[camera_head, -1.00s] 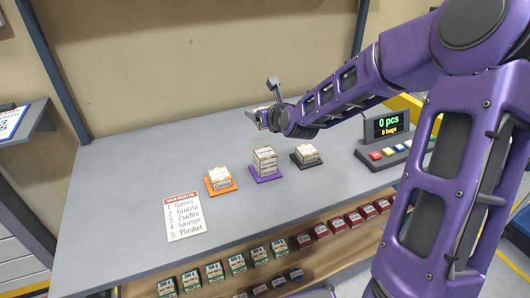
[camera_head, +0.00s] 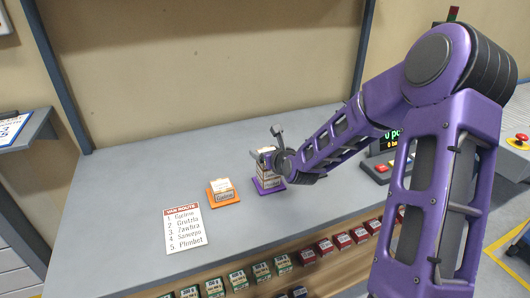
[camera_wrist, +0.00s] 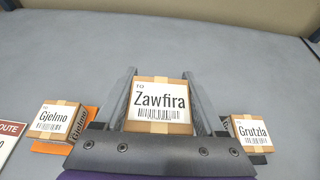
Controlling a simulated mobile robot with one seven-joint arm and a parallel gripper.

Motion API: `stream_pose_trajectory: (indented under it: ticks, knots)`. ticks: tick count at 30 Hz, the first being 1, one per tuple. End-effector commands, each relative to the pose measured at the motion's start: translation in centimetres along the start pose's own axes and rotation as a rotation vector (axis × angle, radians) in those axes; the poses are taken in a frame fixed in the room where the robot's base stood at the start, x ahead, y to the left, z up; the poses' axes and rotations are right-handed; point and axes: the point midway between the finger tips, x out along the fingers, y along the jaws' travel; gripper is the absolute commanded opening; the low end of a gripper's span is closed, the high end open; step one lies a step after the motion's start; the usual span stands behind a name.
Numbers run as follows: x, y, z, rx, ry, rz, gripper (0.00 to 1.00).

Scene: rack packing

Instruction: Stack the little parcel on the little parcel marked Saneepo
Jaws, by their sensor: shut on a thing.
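My gripper (camera_head: 268,150) is over the purple mat (camera_head: 269,187) on the grey table. In the wrist view my gripper (camera_wrist: 159,80) is shut on a small brown parcel (camera_wrist: 160,102) with a white label reading Zawfira, one finger on each side. In the head view brown-and-white parcels (camera_head: 265,172) form an upright column on the purple mat, partly behind my wrist. The mark on the lower parcel is too small to read surely, and I cannot tell whether the held parcel touches what is below it.
A parcel marked Gjelmo (camera_wrist: 52,121) stands on an orange mat (camera_head: 224,201) to the left. A parcel marked Grutzla (camera_wrist: 252,131) is to the right, hidden by my arm in the head view. A route sheet (camera_head: 184,228) lies on the table; boxes (camera_head: 237,280) fill a lower shelf.

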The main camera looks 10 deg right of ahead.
Motion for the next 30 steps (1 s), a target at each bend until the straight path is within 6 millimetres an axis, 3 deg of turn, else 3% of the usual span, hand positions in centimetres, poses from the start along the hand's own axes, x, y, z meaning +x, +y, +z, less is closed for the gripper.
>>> stream_pose_trajectory:
  ticks: [4, 5, 9, 20, 30]
  knots:
    - [0.1, 0.0, -0.4, 0.001, 0.000, -0.001, 0.14]
    - [0.1, 0.0, -0.4, 0.001, 0.000, -0.001, 0.74]
    - [0.1, 0.0, -0.3, 0.001, 0.000, -0.001, 0.99]
    - [-0.5, -0.1, 0.2, -0.001, 0.000, -0.001, 1.00]
    - [-7.2, -0.2, 0.3, 0.000, 0.002, -0.004, 1.00]
